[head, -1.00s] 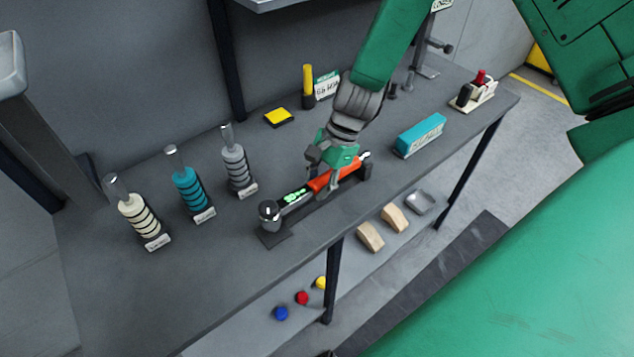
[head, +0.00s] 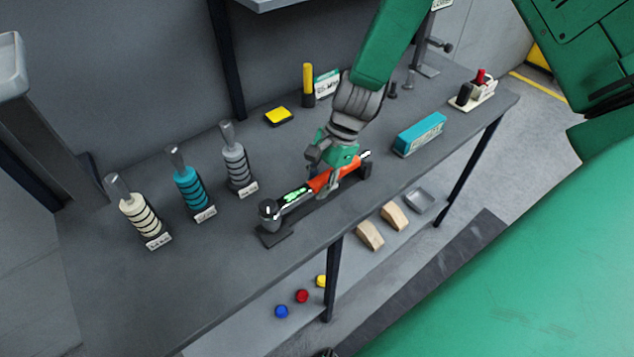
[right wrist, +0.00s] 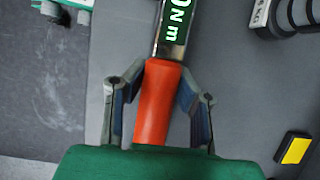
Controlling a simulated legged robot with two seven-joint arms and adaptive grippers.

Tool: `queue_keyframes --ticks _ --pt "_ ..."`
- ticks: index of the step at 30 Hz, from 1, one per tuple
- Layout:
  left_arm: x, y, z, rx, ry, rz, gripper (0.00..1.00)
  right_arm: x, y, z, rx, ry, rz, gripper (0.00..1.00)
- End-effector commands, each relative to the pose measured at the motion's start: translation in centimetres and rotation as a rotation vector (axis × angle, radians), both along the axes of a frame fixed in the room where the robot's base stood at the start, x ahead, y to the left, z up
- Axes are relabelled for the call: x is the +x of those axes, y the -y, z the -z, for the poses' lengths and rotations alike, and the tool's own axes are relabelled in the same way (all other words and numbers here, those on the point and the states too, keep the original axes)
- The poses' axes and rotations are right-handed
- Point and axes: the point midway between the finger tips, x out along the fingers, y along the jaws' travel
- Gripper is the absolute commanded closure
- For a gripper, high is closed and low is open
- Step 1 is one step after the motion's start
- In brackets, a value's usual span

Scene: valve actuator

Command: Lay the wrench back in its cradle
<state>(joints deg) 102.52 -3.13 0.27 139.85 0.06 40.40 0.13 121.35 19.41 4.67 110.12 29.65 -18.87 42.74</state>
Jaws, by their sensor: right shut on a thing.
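The wrench has an orange handle (right wrist: 158,100) and a metal shaft with a green lit readout (head: 296,195). It lies over the dark cradle (head: 280,238) on the grey bench, its round head at the cradle's left end. In the head view the wrench looks in line with the cradle; I cannot tell whether it is fully seated. My right gripper (head: 332,184) is over the orange handle. In the right wrist view its fingers (right wrist: 158,103) stand on both sides of the handle. My left gripper is not in view.
Left of the cradle stand a grey ringed tool (head: 236,164), a teal one (head: 189,188) and a cream one (head: 140,218). A teal box (head: 420,136) is to the right. A yellow pad (head: 278,116) lies behind. The bench front edge runs close by.

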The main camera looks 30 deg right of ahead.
Motion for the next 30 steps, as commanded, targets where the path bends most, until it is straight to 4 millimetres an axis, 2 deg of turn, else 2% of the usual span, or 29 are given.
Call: queue_keyframes --ticks 12,30 --pt "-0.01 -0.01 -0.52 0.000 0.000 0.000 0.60 0.03 -0.05 -0.13 0.001 0.001 0.000 1.00" --pt "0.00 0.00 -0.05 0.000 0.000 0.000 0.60 0.02 -0.05 0.59 0.001 0.000 0.000 1.00"
